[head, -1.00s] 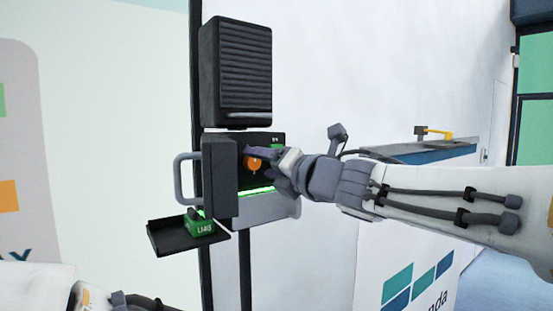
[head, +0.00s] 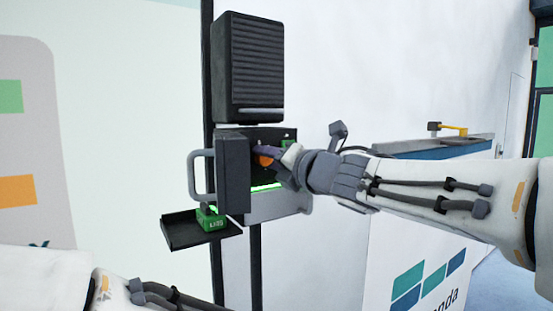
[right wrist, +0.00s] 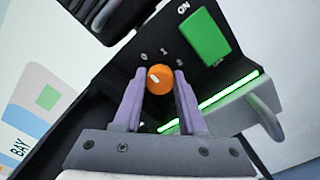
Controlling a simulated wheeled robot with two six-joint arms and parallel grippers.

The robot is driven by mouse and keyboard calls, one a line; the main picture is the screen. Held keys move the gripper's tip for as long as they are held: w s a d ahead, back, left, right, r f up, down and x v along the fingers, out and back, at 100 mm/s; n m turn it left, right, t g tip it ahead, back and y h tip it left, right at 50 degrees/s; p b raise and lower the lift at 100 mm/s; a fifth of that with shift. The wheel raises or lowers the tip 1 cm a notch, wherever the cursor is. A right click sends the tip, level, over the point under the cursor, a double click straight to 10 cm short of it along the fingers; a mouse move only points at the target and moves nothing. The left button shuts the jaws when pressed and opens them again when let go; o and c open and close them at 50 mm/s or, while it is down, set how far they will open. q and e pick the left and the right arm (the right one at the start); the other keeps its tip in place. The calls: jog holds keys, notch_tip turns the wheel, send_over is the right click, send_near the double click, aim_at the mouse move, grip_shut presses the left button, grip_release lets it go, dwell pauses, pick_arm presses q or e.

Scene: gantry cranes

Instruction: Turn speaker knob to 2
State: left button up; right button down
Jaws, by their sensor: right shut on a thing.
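The orange speaker knob (head: 265,161) sits inside the open dark box below the black ribbed speaker (head: 247,68). In the right wrist view the knob (right wrist: 158,79) is round with a short white mark on its left part. White figures 0, 1 and a partly hidden one, likely 2, curve above it. My right gripper (right wrist: 159,88) has its purple fingers on both sides of the knob, shut on it. In the head view my right gripper (head: 272,156) partly covers the knob. My left gripper is out of view; only part of my left arm shows.
A green switch (right wrist: 203,38) marked ON is beside the knob, and a glowing green strip (right wrist: 208,101) runs below. The box door (head: 233,175) with a grey handle stands open on the left. A small tray (head: 185,235) holds a green block (head: 211,219).

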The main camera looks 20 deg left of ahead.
jog(key=m+p, duration=0.1)
jog(key=m, duration=0.4)
jog(key=shift+m+p, duration=0.3)
jog(key=m+p, duration=0.1)
jog(key=m, duration=0.3)
jog(key=shift+f, duration=0.1)
jog(key=m+p, duration=0.2)
jog(key=m, duration=0.3)
jog(key=shift+m+p, duration=0.3)
jog(key=shift+m, duration=0.1)
jog(key=shift+f+m+p, duration=0.15)
jog(key=shift+m+p, duration=0.55)
jog(key=shift+m, duration=1.3)
jog(key=shift+c, duration=2.3)
grip_release()
